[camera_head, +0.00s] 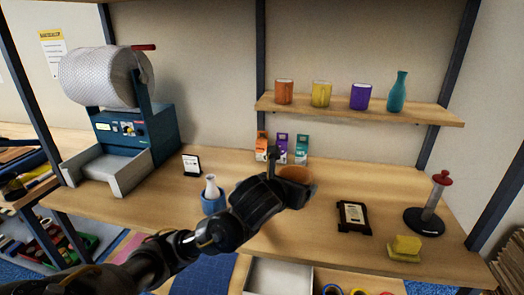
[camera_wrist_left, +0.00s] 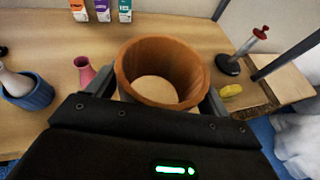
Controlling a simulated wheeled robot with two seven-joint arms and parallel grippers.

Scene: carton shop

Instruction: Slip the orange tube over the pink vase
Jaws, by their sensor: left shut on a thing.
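My left gripper (camera_head: 290,183) is shut on the orange tube (camera_head: 294,173), at the middle of the table. In the left wrist view the orange tube (camera_wrist_left: 130,85) sits between the two fingers, its open mouth towards the camera, with wood colour showing through it. The pink vase (camera_wrist_left: 83,72) stands just left of the tube, outside the left-hand finger; its lower part is hidden by the gripper. In the head view the vase is hidden behind my arm. The tube is beside the vase, not around it. My right gripper is in neither view.
A white vase (camera_head: 211,186) stands in a blue holder (camera_head: 213,203) left of my gripper. Small cartons (camera_head: 282,148) stand behind. A dark framed card (camera_head: 353,217), a yellow block (camera_head: 405,246) and a red-topped stand (camera_head: 432,208) are right. A shelf (camera_head: 430,116) holds cups and a teal vase.

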